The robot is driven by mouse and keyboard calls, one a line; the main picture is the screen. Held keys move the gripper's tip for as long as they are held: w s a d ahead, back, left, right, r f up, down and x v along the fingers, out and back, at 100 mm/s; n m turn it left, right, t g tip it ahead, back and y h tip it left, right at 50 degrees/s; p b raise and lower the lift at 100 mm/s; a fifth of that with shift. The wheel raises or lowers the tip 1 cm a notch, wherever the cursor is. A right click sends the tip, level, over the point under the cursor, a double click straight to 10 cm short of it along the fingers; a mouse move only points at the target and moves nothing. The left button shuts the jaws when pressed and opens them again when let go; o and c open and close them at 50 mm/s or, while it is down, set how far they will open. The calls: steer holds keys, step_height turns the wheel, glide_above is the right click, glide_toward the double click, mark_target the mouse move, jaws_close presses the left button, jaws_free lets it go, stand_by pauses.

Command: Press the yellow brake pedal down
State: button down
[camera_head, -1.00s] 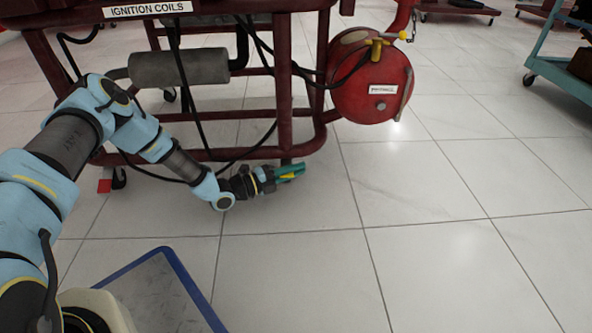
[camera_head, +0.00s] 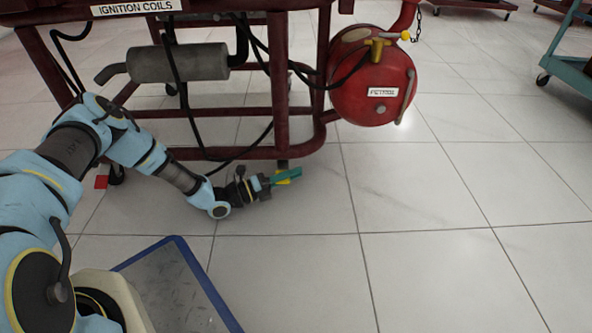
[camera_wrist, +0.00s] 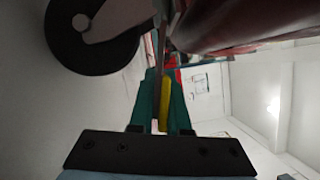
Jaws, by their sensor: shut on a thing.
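My gripper (camera_head: 284,176), with green fingers, is low beside the foot of a post of the dark red engine stand (camera_head: 282,100), just above the floor. In the wrist view the fingers (camera_wrist: 164,105) are closed around a narrow yellow piece, which looks like the yellow brake pedal (camera_wrist: 166,100). A bit of yellow also shows below the fingers in the head view (camera_head: 283,182). A black caster wheel (camera_wrist: 65,45) is at the upper left of the wrist view. How far down the pedal is cannot be told.
A red round tank (camera_head: 370,90) hangs at the stand's right end. A grey muffler (camera_head: 180,62) and black hoses hang in the frame. A teal cart (camera_head: 570,70) stands at the far right.

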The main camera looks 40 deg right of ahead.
stand_by(0.3)
steer(key=c, duration=0.9)
jaws_free()
steer(key=p+v, duration=0.4)
steer(key=v, duration=0.5)
steer(key=shift+w+a, duration=0.2)
steer(key=shift+a, duration=0.15)
steer(key=shift+w+a+f, duration=0.1)
steer(key=shift+w+a, duration=0.05)
steer(key=shift+a, duration=0.35)
